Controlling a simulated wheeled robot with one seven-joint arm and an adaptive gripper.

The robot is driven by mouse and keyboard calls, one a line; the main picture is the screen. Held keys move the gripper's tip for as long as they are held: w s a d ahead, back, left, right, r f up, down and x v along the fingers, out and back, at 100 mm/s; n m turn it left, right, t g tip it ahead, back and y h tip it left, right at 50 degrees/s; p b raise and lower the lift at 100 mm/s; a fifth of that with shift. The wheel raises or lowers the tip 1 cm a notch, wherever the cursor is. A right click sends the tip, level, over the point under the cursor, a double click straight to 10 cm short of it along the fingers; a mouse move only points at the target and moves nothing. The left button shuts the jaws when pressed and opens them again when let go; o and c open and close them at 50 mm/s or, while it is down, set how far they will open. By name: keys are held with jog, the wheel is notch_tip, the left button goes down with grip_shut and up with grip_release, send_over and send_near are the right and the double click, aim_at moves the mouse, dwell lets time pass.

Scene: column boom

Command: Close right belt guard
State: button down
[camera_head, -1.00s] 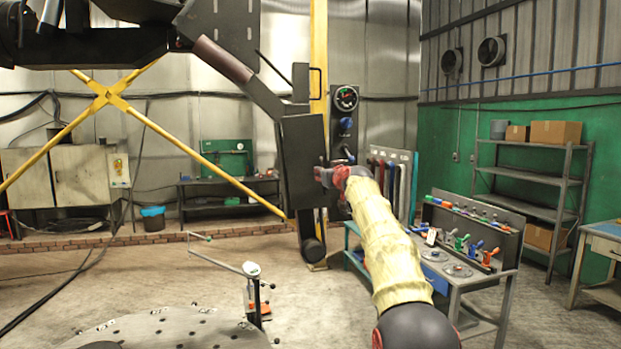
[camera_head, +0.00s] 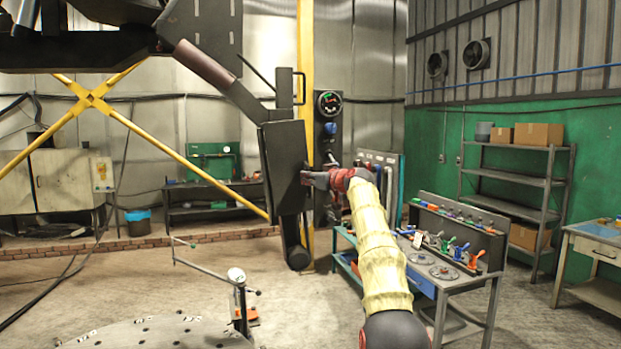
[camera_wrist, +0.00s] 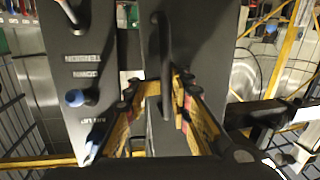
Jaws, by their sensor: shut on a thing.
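The right belt guard (camera_head: 281,165) is a tall dark grey panel, in the head view hanging at the lower end of the dark boom beside the yellow column. My gripper (camera_head: 309,179) is at its right edge, at about mid-height. In the wrist view the guard's dark face (camera_wrist: 182,35) runs up between my fingers, with a dark bar handle (camera_wrist: 163,65) on it. My gripper (camera_wrist: 163,108) is shut on the handle there. The exact contact is partly hidden by the fingers. I cannot tell how wide the guard's gap is.
A dark control panel (camera_wrist: 85,60) with a blue knob (camera_wrist: 75,97) stands close left of my fingers in the wrist view. A tool bench (camera_head: 450,285) is right of my arm. A round plate (camera_head: 150,335) and a thin stand (camera_head: 240,305) are in front. Open floor lies left.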

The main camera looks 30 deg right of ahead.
jog(key=shift+w+a+f, duration=0.2)
jog(key=shift+a+f, duration=0.1)
jog(key=shift+f, duration=0.15)
jog(key=c, duration=2.2)
grip_release()
jog(key=shift+w+a, duration=0.25)
jog(key=shift+a, duration=0.05)
jog(key=shift+s+d+r, duration=0.25)
jog(key=shift+s+d, duration=0.1)
jog(key=shift+s+r, duration=0.2)
jog(key=shift+s, duration=0.3)
jog(key=shift+s+r, duration=0.2)
jog(key=shift+s, duration=2.5)
jog(key=shift+s+r, duration=0.15)
jog(key=shift+s, duration=2.5)
